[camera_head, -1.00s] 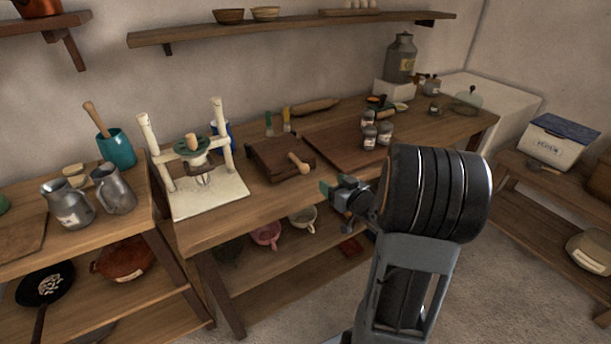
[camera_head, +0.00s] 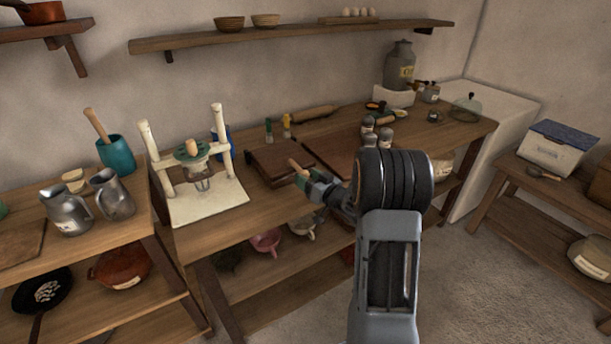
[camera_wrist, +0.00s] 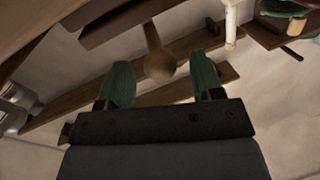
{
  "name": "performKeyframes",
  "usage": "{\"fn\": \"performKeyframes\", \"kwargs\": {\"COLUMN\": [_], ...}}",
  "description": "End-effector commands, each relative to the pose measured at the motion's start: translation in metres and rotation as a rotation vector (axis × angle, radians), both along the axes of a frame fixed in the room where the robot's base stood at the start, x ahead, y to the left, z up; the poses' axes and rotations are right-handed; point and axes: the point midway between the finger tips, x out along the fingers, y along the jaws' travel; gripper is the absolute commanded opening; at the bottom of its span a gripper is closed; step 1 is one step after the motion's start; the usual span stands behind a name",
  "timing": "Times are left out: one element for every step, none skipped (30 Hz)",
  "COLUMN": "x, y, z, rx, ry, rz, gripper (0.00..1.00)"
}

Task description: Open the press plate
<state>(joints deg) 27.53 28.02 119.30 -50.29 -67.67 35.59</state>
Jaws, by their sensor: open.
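The press (camera_head: 273,160) is a low dark wooden block on the middle of the counter. Its lighter wooden handle with a rounded end (camera_head: 296,166) points toward my arm. My gripper (camera_head: 305,183) is open, with green fingers, just in front of the handle's end. In the wrist view, the handle's round knob (camera_wrist: 160,66) appears in the gap between the two green fingertips (camera_wrist: 161,62), with space on both sides. I cannot tell how far it is from the fingers in depth. The far side of the press is hidden.
A white stand with a cream base (camera_head: 205,205) is left of the press. A brown board (camera_head: 338,147) and several small jars (camera_head: 368,135) are right of it. A rolling pin (camera_head: 314,113) lies behind. Cups (camera_head: 265,240) sit on the shelf below.

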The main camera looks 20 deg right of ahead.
Motion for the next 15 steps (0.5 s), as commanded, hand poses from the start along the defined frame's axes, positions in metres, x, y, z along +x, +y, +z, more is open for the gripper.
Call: {"fn": "performKeyframes", "kwargs": {"x": [0.006,0.008,0.011,0.013,0.015,0.016,0.017,0.018,0.019,0.019,0.019,0.020,0.020,0.020,0.019], "y": [0.002,0.003,0.004,0.004,0.005,0.005,0.006,0.006,0.006,0.006,0.006,0.006,0.006,0.006,0.006], "z": [0.000,0.000,0.000,0.000,0.000,0.000,0.000,0.000,0.000,0.000,0.000,0.000,0.000,0.000,0.000], "rx": [0.000,0.001,0.001,0.000,0.000,0.000,0.000,0.001,0.001,0.001,0.001,0.001,0.000,0.000,0.000], "ry": [0.000,0.000,-0.001,-0.001,-0.001,0.000,0.000,0.000,0.000,0.000,0.000,0.000,0.000,0.000,0.000], "rz": [0.001,0.001,0.001,0.001,0.001,0.000,0.000,0.000,-0.001,-0.001,-0.001,-0.001,-0.001,-0.001,-0.001], "gripper": [0.60,0.60,0.60,0.60,0.60,0.60,0.60,0.60,0.60,0.60,0.60,0.60,0.60,0.60,0.60]}}
